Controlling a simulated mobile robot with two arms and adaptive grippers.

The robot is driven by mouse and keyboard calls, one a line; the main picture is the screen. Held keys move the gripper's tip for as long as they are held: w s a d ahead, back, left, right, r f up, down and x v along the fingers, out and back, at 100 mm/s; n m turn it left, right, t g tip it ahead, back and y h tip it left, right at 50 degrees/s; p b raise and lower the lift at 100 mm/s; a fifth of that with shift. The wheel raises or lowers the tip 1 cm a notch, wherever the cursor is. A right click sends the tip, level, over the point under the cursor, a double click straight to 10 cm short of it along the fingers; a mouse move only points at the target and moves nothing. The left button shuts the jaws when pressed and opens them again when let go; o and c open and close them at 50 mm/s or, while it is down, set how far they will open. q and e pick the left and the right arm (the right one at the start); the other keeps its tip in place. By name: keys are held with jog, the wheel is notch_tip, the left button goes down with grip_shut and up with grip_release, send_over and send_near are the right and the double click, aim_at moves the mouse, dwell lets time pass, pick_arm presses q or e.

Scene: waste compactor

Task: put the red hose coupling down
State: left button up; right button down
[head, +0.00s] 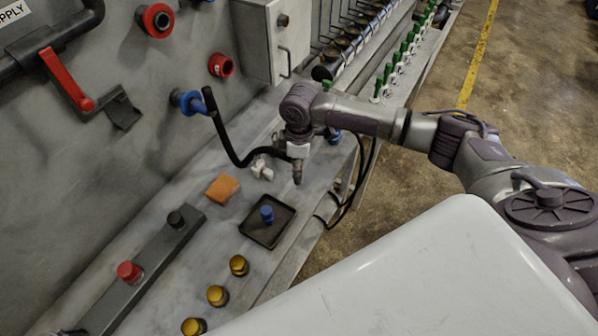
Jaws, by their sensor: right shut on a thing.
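My right gripper (297,177) points down over the grey bench, shut, beside the front edge. A black bent hose (238,160) runs into it from the left, its other end raised near the blue wall fitting. The coupling on this hose is hidden at the jaws; I see no red there. Two red round fittings, an upper one (156,20) and a lower one (221,65), sit on the grey wall. My left gripper is not in view.
A black tray (252,235) with a blue piece (267,213) lies on the bench. An orange block (222,189), white pieces (262,169) and several yellow knobs (217,295) stand nearby. The blue wall fitting (188,102) is at the back. Black cables hang off the front edge.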

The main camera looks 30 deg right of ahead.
notch_tip(320, 180, down, 3)
jog(key=shift+f+p, duration=0.2)
jog(key=shift+p, duration=0.4)
jog(key=shift+f, duration=0.2)
jog(key=c, duration=0.9)
grip_release()
notch_tip(320, 180, up, 11)
jog(key=b, duration=0.3)
jog(key=shift+w+d, duration=0.1)
jog(key=shift+d, duration=0.05)
jog(key=shift+r, duration=0.5)
